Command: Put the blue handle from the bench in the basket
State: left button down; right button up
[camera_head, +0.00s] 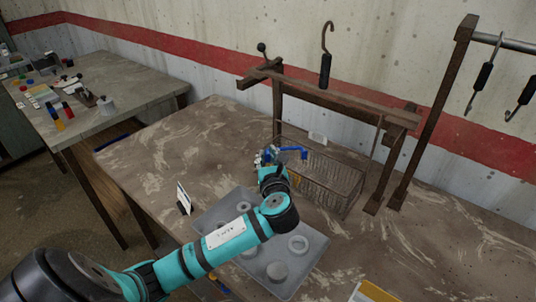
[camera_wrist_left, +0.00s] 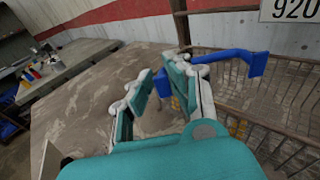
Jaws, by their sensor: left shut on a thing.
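The blue handle (camera_head: 293,152) is a bent blue bar, held in my left gripper (camera_head: 270,157) in the head view. In the left wrist view the handle (camera_wrist_left: 240,60) reaches from between the jaws of the left gripper (camera_wrist_left: 162,84) out to the right. The wire basket (camera_head: 340,184) stands on the bench just right of the gripper. In the wrist view the basket (camera_wrist_left: 286,88) is at the right, and the handle's far end shows over its rim. Part of the handle is hidden by the fingers. My right gripper is not in view.
A wooden rack (camera_head: 345,103) with a hanging hook (camera_head: 326,62) stands behind the basket. A grey tray (camera_head: 310,255) with round parts lies below my left arm. A second table (camera_head: 110,85) is at the left.

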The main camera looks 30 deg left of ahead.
pick_arm(q)
jog(key=c, duration=1.3)
grip_release()
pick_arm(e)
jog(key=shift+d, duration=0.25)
pick_arm(q)
jog(key=shift+r, duration=0.25)
jog(key=v, duration=0.8)
jog(key=b+v, duration=0.1)
jog(key=v, duration=0.3)
jog(key=shift+r, duration=0.35)
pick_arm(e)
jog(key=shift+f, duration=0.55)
